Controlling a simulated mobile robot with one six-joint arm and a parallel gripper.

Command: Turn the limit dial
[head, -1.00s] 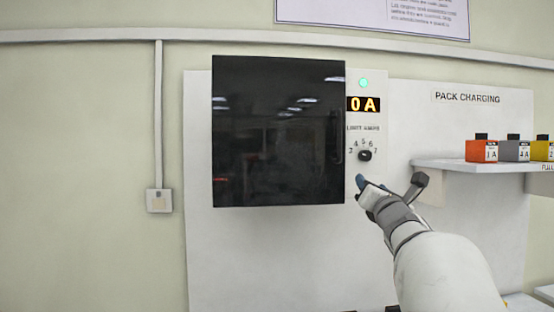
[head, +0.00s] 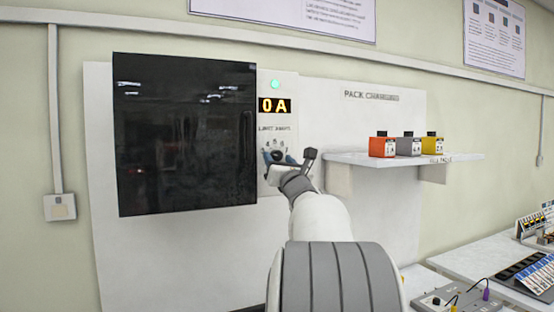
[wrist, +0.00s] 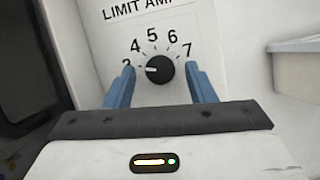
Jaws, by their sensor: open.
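The limit dial (wrist: 159,70) is a black round knob with a white pointer line, under the "LIMIT AMPS" label. Its scale numbers run from 3 to 7. The pointer points left, close to the 3. My gripper (wrist: 160,84) is open, with one blue finger on each side of the dial and a gap to the knob on both sides. In the head view my gripper (head: 279,160) is in front of the dial and partly hides it. The display (head: 274,106) above reads 0 A, and a green light (head: 275,85) is lit.
A dark glossy cabinet door (head: 186,135) is just left of the dial panel. A shelf (head: 360,158) to the right carries an orange pack (head: 382,147), a grey pack (head: 408,147) and a yellow pack (head: 432,146). A bench with equipment is at the lower right.

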